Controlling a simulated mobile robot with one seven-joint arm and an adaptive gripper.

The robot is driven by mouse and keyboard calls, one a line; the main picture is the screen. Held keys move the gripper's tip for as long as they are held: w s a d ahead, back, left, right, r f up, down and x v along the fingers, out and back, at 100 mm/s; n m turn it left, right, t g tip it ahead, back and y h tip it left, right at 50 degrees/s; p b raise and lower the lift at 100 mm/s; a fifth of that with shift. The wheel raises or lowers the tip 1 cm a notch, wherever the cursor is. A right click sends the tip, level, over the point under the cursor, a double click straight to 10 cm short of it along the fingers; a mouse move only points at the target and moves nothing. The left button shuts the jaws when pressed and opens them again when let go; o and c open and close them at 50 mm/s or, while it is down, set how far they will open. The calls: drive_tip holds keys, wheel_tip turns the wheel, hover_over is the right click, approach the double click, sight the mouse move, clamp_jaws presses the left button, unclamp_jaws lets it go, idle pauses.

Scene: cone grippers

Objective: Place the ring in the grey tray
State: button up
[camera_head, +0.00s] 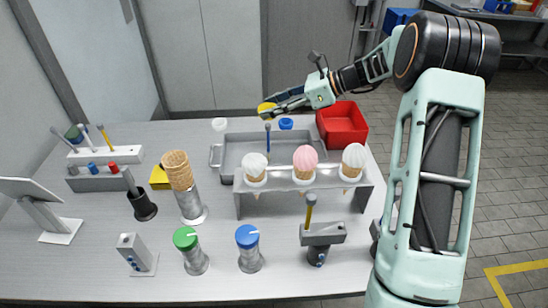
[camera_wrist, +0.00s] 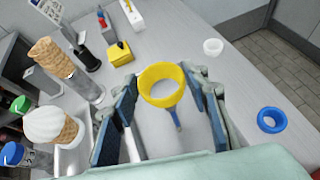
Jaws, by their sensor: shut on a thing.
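A yellow ring (camera_head: 266,107), shaped like a short funnel, is between the fingers of my gripper (camera_head: 282,105). In the wrist view the yellow ring (camera_wrist: 162,85) sits between both fingers (camera_wrist: 160,110), which are shut on it. The grey tray (camera_head: 232,152) lies behind the cone stand in the head view. The held ring appears beyond the tray's far rim and above the table; its exact height is hard to tell.
A white ring (camera_head: 219,124) and a blue ring (camera_head: 286,123) lie near the tray's far side. A red bin (camera_head: 343,123) stands right of it. A stand (camera_head: 304,178) with several ice-cream cones is in front of the tray. Waffle cones (camera_head: 177,170) stand at left.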

sight(273, 161)
wheel_tip(273, 161, down, 18)
drive_tip(key=shift+r+b, duration=0.1)
drive_tip(key=shift+b, duration=0.25)
drive_tip(key=o, duration=0.4)
drive_tip(key=shift+f, duration=0.2)
drive_tip(key=o, duration=0.5)
drive_tip(key=shift+c, duration=0.2)
drive_tip(key=shift+r, duration=0.1)
drive_tip(key=shift+r, duration=0.2)
drive_tip(key=v, duration=1.2)
drive_tip(key=shift+f, duration=0.1)
